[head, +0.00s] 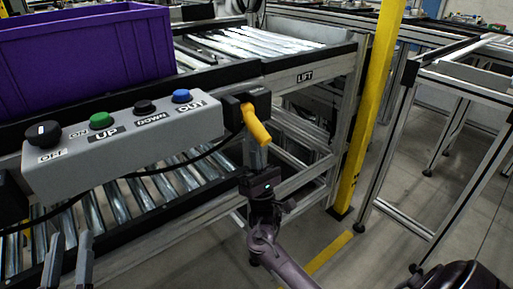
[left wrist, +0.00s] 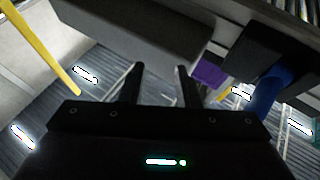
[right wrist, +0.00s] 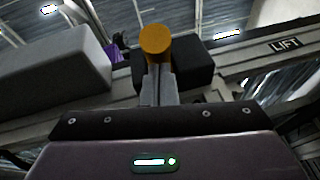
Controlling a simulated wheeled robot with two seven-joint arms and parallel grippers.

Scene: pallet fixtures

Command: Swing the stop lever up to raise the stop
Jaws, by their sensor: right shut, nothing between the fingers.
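The stop lever (head: 254,122) is a yellow handle on a black block (head: 232,113) at the right end of the grey control box. It slants down and to the right. My right gripper (head: 258,150) is shut and empty, with its fingertips right at the lever's lower end. In the right wrist view the lever's round yellow end (right wrist: 155,41) shows just beyond the closed fingers (right wrist: 160,72); I cannot tell whether they touch. My left gripper (head: 68,240) is open and empty at the lower left, in front of the rollers; its spread fingers also show in the left wrist view (left wrist: 158,72).
The grey control box (head: 130,150) carries a black knob and green, black and blue buttons. A purple crate (head: 85,60) stands behind it. A roller conveyor (head: 190,190) runs below. A yellow post (head: 370,110) and the frame labelled LIFT (head: 305,76) stand to the right.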

